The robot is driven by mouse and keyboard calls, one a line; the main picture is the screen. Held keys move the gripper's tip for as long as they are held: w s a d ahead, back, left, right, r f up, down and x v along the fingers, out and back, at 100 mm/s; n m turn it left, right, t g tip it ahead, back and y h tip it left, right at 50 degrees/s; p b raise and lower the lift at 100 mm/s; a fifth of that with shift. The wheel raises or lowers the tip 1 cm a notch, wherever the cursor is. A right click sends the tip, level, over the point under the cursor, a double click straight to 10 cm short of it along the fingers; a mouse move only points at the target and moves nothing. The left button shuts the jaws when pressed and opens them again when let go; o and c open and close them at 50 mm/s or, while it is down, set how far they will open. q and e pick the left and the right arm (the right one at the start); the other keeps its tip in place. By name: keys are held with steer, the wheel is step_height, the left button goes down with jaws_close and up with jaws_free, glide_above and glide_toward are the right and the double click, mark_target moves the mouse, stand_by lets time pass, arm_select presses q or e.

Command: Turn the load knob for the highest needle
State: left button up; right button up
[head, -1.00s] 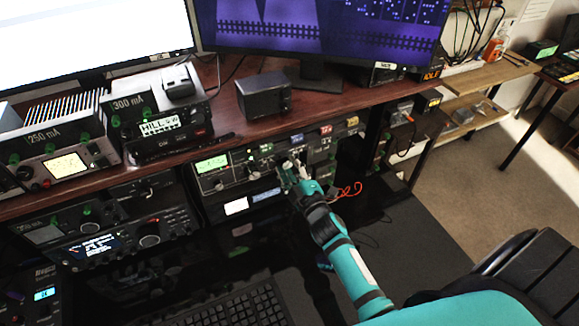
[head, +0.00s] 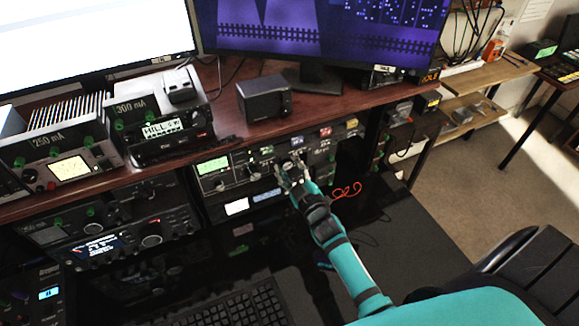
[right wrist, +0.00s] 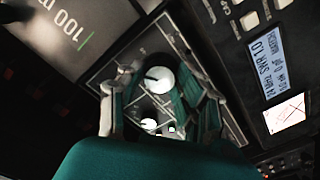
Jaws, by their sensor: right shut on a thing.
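My right gripper (head: 290,174) reaches from the lower right to the front of the radio unit under the desk shelf. In the right wrist view its two fingers (right wrist: 160,92) stand on either side of a round white-faced knob (right wrist: 160,80) with a dark pointer mark, and are shut on it. A smaller white knob (right wrist: 149,124) sits near it on the same panel. I cannot read the label of the held knob. A small meter (right wrist: 288,115) with thin crossing lines shows at the right of the wrist view. My left gripper is not in view.
A display (right wrist: 268,57) reading SWR 1.0 is beside the meter. A green-lit screen (head: 212,166) is left of my right gripper. Radios (head: 165,130) and a black speaker (head: 265,97) stand on the wooden shelf above. A keyboard (head: 235,305) lies below.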

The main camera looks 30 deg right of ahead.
stand_by(0.3)
steer(key=o, duration=1.1)
steer(key=shift+o, duration=0.2)
steer(key=s, duration=1.2)
steer(key=shift+a, duration=0.4)
stand_by(0.5)
